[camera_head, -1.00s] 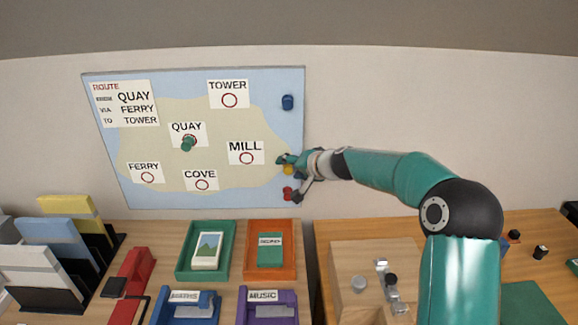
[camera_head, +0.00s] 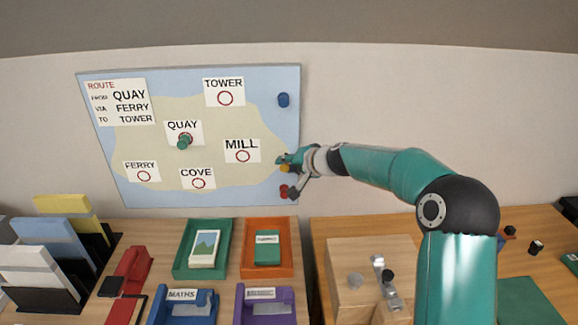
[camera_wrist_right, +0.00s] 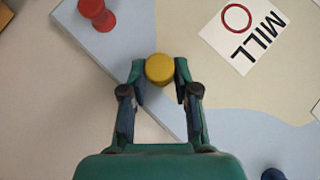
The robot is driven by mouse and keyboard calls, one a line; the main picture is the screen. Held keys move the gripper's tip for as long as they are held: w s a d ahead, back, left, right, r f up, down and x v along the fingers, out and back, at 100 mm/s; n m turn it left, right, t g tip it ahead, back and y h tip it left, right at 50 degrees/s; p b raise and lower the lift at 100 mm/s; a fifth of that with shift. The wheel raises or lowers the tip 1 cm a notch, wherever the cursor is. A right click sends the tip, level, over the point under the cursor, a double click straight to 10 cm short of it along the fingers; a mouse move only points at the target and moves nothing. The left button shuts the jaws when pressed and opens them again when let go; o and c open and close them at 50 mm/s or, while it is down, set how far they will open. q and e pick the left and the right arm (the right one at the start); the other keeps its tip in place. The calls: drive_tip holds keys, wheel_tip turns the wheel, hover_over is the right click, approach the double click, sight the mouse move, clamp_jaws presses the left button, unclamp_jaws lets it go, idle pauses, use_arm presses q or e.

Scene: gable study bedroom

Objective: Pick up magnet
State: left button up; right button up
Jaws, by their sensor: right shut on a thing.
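The map board (camera_head: 110,184) hangs on the wall with a green magnet (camera_head: 184,142) on the QUAY circle. A blue magnet (camera_head: 283,100) and a red magnet (camera_head: 284,191) are at the board's right edge; the red one also shows in the right wrist view (camera_wrist_right: 98,14). My right gripper (camera_head: 284,167) is at the board's right edge, between them. In the right wrist view its fingers (camera_wrist_right: 159,76) are shut on the sides of a yellow magnet (camera_wrist_right: 159,68). My left gripper is not in view.
The board carries labels TOWER (camera_head: 224,84), MILL (camera_head: 241,144), COVE (camera_head: 198,172) and FERRY (camera_head: 141,165), each with an empty red circle. Below stand a green tray (camera_head: 178,266), an orange tray (camera_head: 284,268) and a wooden box (camera_head: 335,300). The wall right of the board is bare.

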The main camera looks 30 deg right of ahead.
drive_tip(key=r, duration=0.2)
drive_tip(key=r+p, duration=0.1)
drive_tip(key=r, duration=0.1)
drive_tip(key=r+p, duration=0.1)
drive_tip(key=r, duration=0.1)
drive_tip(key=shift+s+a+r, duration=0.25)
drive_tip(key=shift+s+r, duration=0.1)
drive_tip(key=shift+r, duration=0.05)
drive_tip(key=s+a, duration=0.5)
drive_tip(key=s, duration=0.3)
drive_tip(key=s+a+b, duration=0.1)
drive_tip(key=s+a, duration=0.4)
drive_tip(key=s, duration=0.3)
drive_tip(key=shift+s+b, duration=0.15)
drive_tip(key=shift+b, duration=0.15)
drive_tip(key=shift+f, duration=0.1)
drive_tip(key=s+a+p, duration=0.1)
drive_tip(key=s+a, duration=0.1)
drive_tip(key=s, duration=0.1)
drive_tip(key=shift+s+p, duration=0.2)
drive_tip(key=shift+p, duration=0.15)
